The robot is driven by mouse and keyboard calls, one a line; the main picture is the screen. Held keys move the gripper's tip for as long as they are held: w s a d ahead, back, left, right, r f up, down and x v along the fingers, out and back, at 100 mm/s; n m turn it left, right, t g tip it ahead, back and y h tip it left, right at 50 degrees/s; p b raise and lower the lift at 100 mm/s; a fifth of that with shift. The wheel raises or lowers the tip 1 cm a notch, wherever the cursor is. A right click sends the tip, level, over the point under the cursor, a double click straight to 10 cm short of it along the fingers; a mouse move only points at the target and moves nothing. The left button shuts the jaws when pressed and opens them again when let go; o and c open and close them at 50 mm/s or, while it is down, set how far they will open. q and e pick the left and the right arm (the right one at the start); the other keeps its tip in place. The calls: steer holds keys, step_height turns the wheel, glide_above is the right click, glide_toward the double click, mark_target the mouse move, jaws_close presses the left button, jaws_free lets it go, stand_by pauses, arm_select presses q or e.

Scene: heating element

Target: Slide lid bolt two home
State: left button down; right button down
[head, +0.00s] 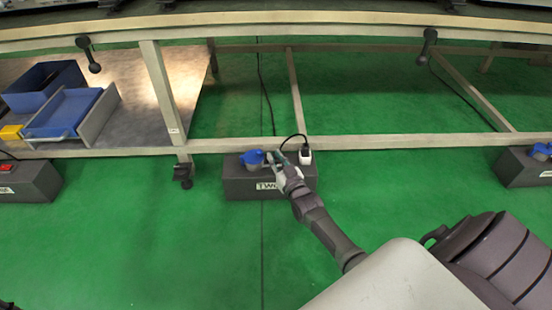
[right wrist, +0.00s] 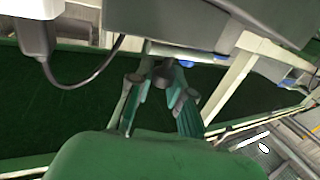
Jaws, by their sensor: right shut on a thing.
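The dark box labelled TWO (head: 235,185) stands on the green floor under the bench's lower rail. A blue lid (head: 252,157) sits on top of it, left of my gripper. My right gripper (head: 279,160) reaches the top of this box, between the blue lid and a white plug (head: 305,156). In the right wrist view its fingers are close around a small dark round bolt knob (right wrist: 163,76), and it is shut on it. How far the bolt is slid in is hidden by the fingers. My left gripper is not in view.
The plug's black cable (right wrist: 88,82) loops close to my right fingers. Similar boxes stand at the far left (head: 30,185) and far right (head: 520,170). A bench leg (head: 165,95) and castor are left of box two. The green floor in front is clear.

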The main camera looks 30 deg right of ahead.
steer(key=a, duration=0.1)
steer(key=w+a, duration=0.1)
steer(key=shift+w+a+p, duration=0.3)
steer(key=shift+a+p, duration=0.05)
steer(key=c, duration=1)
jaws_free()
steer(key=shift+c, duration=0.2)
